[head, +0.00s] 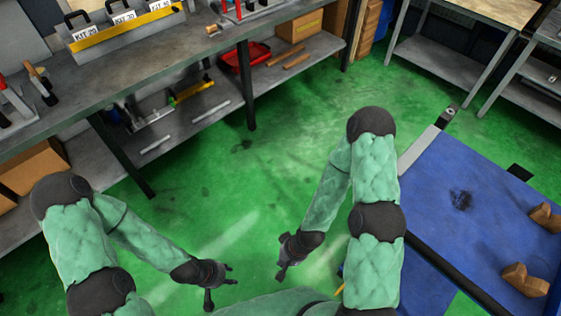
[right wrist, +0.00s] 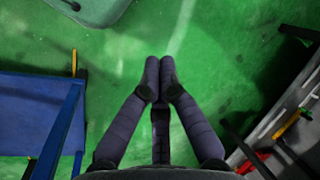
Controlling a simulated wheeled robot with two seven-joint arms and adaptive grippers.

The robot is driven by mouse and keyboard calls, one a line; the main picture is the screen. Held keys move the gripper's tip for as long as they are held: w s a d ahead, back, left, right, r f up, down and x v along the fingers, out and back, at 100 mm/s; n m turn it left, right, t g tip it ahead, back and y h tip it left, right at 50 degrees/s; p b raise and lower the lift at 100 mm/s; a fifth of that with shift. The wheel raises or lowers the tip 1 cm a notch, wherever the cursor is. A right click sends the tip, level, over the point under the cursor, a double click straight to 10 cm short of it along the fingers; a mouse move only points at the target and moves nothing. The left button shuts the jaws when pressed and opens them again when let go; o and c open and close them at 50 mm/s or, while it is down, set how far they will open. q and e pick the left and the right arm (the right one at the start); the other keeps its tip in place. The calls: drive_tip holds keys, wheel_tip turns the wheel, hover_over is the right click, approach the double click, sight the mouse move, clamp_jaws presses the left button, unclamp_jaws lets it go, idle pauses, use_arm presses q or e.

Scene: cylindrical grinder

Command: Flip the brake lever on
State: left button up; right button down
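I cannot pick out the brake lever for certain in either view. A blue-topped cart or table (head: 480,200) with dark edges stands at the right of the head view. Part of a blue surface also shows at the left of the right wrist view (right wrist: 28,110), with a small yellow piece (right wrist: 74,62) by its edge. My right gripper (head: 281,277) hangs over the open floor, left of the blue cart. In the right wrist view (right wrist: 160,75) its fingertips meet with nothing between them. My left gripper (head: 232,275) is also over bare floor; its small fingers are unclear.
A grey workbench (head: 195,52) with kit holders runs along the upper left, with a red tray (head: 245,56) on its lower shelf. Brown blocks (head: 525,280) lie on the blue top. Another table (head: 465,12) stands at the upper right. The green floor between is clear.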

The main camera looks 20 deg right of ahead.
drive_tip(key=w+d+r+m+p, duration=0.1)
drive_tip(key=w+d+r, duration=0.3)
drive_tip(key=w+d, duration=0.3)
drive_tip(key=w+d+r+m, duration=0.1)
drive_tip(key=w+d+r, duration=0.2)
drive_tip(key=w+d, duration=0.35)
drive_tip(key=w+d+r+m+g+h, duration=0.1)
drive_tip(key=d+r+m+h, duration=0.1)
drive_tip(key=d+r, duration=0.8)
drive_tip(key=d+r+m+h, duration=0.25)
drive_tip(key=d+r, duration=0.55)
drive_tip(key=d, duration=0.5)
drive_tip(key=s+a+f+b, duration=0.3)
drive_tip(key=f+b, duration=0.1)
drive_tip(key=f, duration=0.6)
drive_tip(key=shift+f, duration=0.3)
drive_tip(key=shift+s+y, duration=0.1)
drive_tip(key=shift+y, duration=0.25)
